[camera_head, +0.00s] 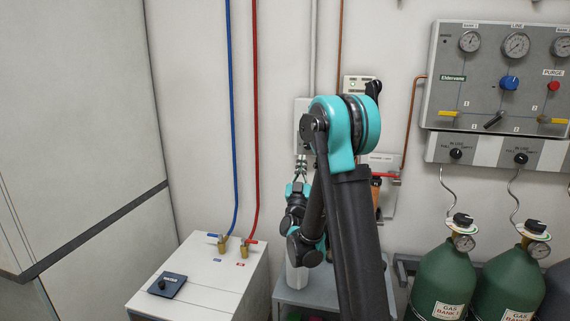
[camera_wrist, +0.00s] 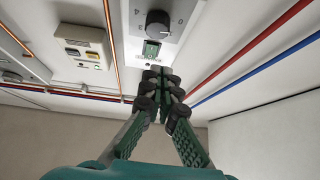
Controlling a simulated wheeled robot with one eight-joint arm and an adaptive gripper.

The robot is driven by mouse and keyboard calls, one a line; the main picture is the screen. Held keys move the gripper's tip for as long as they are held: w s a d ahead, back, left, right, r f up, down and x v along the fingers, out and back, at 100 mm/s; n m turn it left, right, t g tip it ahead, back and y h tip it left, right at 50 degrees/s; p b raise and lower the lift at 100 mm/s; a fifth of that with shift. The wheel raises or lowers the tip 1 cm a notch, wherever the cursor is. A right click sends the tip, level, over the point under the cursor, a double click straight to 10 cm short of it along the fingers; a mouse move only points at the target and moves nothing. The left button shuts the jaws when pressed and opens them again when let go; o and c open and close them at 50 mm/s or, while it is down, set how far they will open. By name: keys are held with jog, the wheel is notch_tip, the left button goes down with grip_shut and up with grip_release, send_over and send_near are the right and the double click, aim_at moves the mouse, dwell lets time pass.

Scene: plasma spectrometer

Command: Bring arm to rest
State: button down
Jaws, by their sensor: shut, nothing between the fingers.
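My arm reaches up and folds over in the middle of the head view. My gripper (camera_head: 301,163) is partly hidden by my arm there and points up at the wall below a grey switch box (camera_head: 301,110). In the wrist view my gripper (camera_wrist: 157,80) has its green-padded fingers together with nothing between them.
A white cabinet (camera_head: 205,275) with blue and red pipes stands at left. Green gas cylinders (camera_head: 442,275) stand at right under a gauge panel (camera_head: 500,75). A grey bench (camera_head: 318,290) sits behind my arm. A beige button panel (camera_wrist: 82,47) is beside the switch box.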

jog(key=s+a+f+n+g+y, duration=0.2)
jog(key=s+f+n+g+y, duration=0.3)
jog(key=s+f+g+y, duration=0.6)
jog(key=s+d+f+m+g+h, duration=0.1)
jog(key=s+d+f+g+h, duration=0.1)
jog(key=s+f, duration=0.6)
jog(key=s+d+f+m+g+h, duration=0.1)
jog(key=s+d+f+g+h, duration=0.2)
jog(key=s+f+g, duration=0.4)
jog(key=s+d+f, duration=0.1)
jog(key=s, duration=0.8)
jog(key=shift+s+d+f+m, duration=0.25)
jog(key=shift+d+m, duration=0.15)
jog(key=c, duration=2.2)
grip_release()
